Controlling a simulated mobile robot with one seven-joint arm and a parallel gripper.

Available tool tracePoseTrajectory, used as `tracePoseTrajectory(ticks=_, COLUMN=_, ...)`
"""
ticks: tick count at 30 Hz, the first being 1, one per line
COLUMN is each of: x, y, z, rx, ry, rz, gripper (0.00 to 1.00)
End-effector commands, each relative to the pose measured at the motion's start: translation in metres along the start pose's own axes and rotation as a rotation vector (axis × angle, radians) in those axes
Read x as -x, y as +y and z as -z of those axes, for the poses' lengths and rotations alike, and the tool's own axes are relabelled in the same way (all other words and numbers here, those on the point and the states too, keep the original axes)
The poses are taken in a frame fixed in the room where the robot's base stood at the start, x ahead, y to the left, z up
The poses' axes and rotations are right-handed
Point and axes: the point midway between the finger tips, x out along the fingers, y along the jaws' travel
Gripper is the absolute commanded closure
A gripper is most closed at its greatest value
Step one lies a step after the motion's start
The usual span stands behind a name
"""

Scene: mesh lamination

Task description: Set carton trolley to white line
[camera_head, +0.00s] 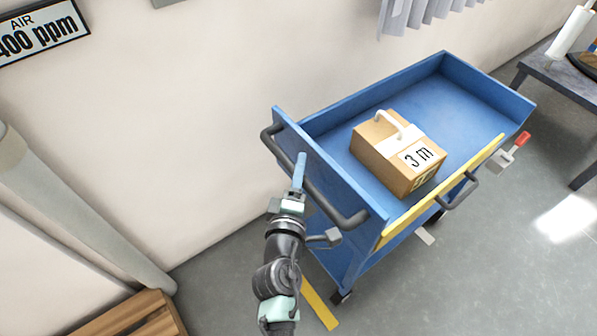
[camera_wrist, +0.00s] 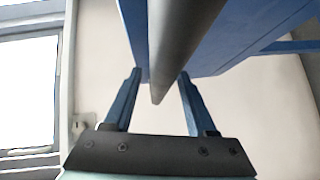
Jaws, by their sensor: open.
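The blue carton trolley (camera_head: 335,158) stands beside the wall, with a cardboard carton (camera_head: 385,160) marked "3 m" on its top tray. Its dark grey push handle (camera_head: 330,205) is on the near left end. My gripper (camera_head: 300,168) is at that handle, with blue fingers open. In the wrist view, the handle bar (camera_wrist: 180,45) runs between the spread fingers of my gripper (camera_wrist: 160,85); I cannot see either finger touching it. A short white strip (camera_head: 425,236) shows on the floor beside the trolley's lower edge; the trolley may hide more of it.
A yellow strip (camera_head: 320,303) lies on the floor near the trolley's left wheel. A red-tipped lever (camera_head: 521,139) juts out at the trolley's right. A wooden pallet or crate (camera_head: 130,317) is at lower left. A table (camera_head: 565,80) stands at right. Floor at lower right is clear.

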Motion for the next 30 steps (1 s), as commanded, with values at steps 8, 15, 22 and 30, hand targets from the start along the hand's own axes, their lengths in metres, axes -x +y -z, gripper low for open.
tracePoseTrajectory(ticks=8, x=-0.0012, y=-0.0003, z=-0.0001, rx=-0.001, ry=0.0, rz=0.001, gripper=0.43)
tracePoseTrajectory(ticks=15, x=-0.001, y=-0.0002, z=-0.0002, rx=-0.001, ry=0.0, rz=0.001, gripper=0.85)
tracePoseTrajectory(ticks=22, x=-0.0009, y=-0.0002, z=-0.0002, rx=-0.001, ry=0.0, rz=0.001, gripper=1.0)
tracePoseTrajectory(ticks=30, x=-0.0009, y=-0.0002, z=-0.0002, rx=-0.001, ry=-0.001, rz=0.001, gripper=1.0)
